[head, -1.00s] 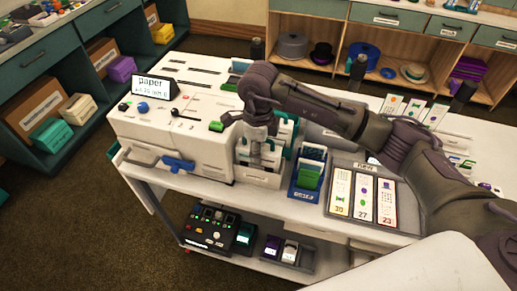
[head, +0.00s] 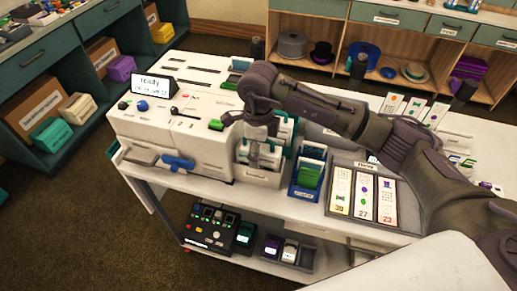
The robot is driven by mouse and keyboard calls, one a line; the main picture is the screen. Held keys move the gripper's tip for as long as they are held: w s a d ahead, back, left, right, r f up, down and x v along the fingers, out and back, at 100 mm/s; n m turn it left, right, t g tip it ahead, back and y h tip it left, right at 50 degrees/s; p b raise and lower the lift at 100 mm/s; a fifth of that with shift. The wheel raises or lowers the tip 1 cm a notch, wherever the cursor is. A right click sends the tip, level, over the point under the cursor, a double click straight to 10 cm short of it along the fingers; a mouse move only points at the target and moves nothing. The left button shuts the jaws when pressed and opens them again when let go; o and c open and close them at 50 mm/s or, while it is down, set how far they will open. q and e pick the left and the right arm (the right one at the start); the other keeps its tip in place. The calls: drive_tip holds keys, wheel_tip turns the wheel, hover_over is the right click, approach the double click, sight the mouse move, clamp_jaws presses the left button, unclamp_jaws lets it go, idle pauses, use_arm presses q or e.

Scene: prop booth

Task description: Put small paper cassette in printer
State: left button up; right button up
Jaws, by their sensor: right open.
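The white printer (head: 185,135) stands on the left end of the cart top. Its tilted display (head: 152,86) reads "ready". Its front has a blue handle (head: 178,163) and a pale drawer-like front at lower left. My right gripper (head: 257,152) points down beside the printer's right side, over a white open-topped holder (head: 262,176) with pale upright pieces. The gripper is open; I see nothing held in it. I cannot tell which piece is the small paper cassette, as my gripper covers part of this area. My left gripper is not in view.
A blue bin (head: 308,176) with green-edged cards and a grey tray (head: 372,170) with three printed strips stand right of the holder. My right arm spans above them. A black control box (head: 213,229) sits on the lower shelf. Open brown floor lies left.

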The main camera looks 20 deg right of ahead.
wheel_tip(320, 180, up, 12)
drive_tip(key=shift+r, duration=0.1)
idle(1.0)
